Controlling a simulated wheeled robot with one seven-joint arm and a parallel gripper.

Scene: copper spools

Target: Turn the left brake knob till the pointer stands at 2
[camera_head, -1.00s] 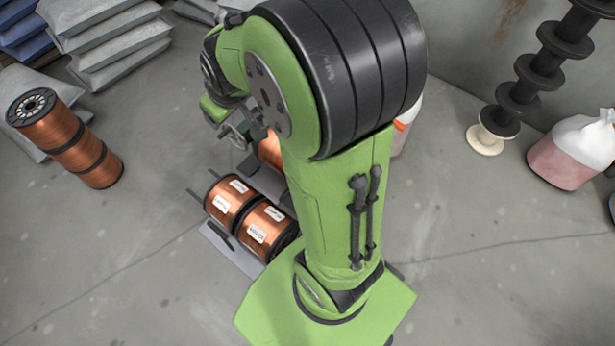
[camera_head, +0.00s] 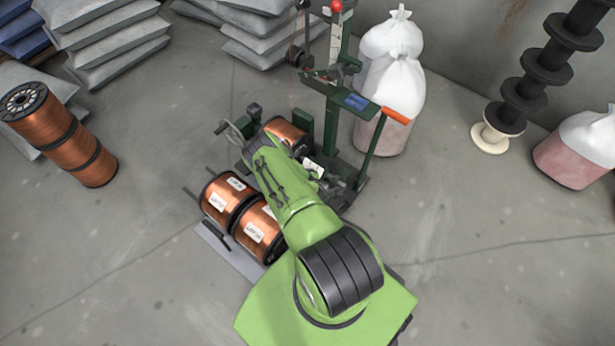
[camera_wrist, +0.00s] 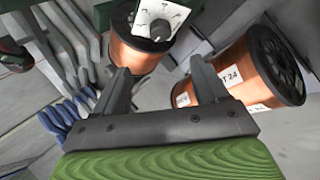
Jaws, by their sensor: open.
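In the wrist view a white dial plate (camera_wrist: 168,14) with a black knob (camera_wrist: 160,30) shows at the top centre, in front of a copper spool (camera_wrist: 138,58). The numbers and pointer are too small to read, and I cannot tell whether this is the left brake knob. My gripper (camera_wrist: 160,68) is open and empty, its two fingers pointing toward the dial and spool, apart from the knob in the picture. In the head view my arm covers the gripper; a small white plate (camera_head: 314,169) shows beside the arm on the green winding stand (camera_head: 333,110).
Two labelled copper spools (camera_head: 228,198) lie left of my arm. A spool stack (camera_head: 62,135) stands at far left. White sacks (camera_head: 392,75) stand behind the stand, with an orange-handled bar (camera_head: 395,116) in front. Open floor (camera_head: 130,260) lies at front left.

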